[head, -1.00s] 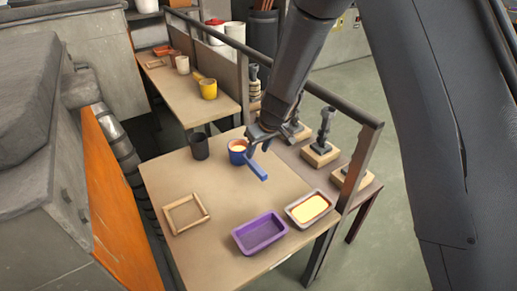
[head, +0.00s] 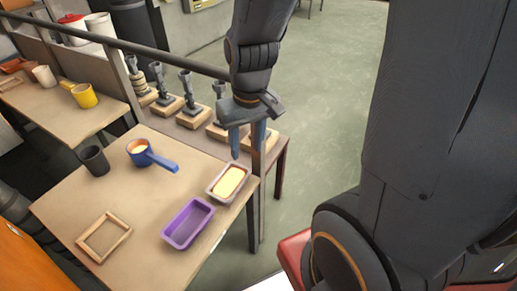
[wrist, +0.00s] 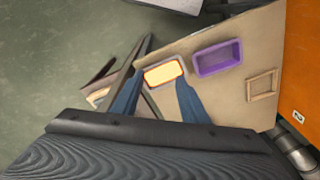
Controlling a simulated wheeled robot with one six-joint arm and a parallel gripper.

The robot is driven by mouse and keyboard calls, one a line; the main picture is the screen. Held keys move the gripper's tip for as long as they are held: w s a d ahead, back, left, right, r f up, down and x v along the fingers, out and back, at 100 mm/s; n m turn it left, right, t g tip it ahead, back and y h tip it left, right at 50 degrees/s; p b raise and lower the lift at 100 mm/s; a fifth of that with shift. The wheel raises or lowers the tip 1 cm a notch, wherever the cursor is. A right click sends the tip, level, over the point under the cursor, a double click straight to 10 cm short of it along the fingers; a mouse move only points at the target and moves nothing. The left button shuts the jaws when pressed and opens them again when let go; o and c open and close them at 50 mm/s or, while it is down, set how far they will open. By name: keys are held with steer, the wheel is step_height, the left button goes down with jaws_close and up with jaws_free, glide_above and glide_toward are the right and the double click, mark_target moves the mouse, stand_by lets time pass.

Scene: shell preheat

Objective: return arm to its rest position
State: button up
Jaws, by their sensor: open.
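My gripper (head: 247,143) hangs fingers down above the right edge of the near table (head: 75,195). Its blue fingers are apart with nothing between them, and they also show in the wrist view (wrist: 158,100). Close by stands a grey pan with a pale yellow filling (head: 229,183); in the wrist view this pan (wrist: 164,72) shows between and beyond the fingers. The empty purple pan (head: 188,223) stands to its left. A blue cup with a side handle and pale contents (head: 143,153) stands on the table, apart from my gripper.
A dark cup (head: 95,160) and a wooden frame (head: 103,237) are on the near table. A dark railing (head: 150,50) and a shelf with several stamp-like tools on wooden blocks (head: 189,95) run behind it. Open floor (head: 330,90) lies to the right.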

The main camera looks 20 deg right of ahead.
steer(key=shift+s+d+r+m, duration=0.2)
steer(key=shift+s+d, duration=0.3)
steer(key=shift+s, duration=0.3)
steer(key=shift+s+d+r+m, duration=0.1)
steer(key=shift+s+d+m, duration=0.1)
steer(key=shift+s+d, duration=0.45)
steer(key=shift+s+a, duration=0.15)
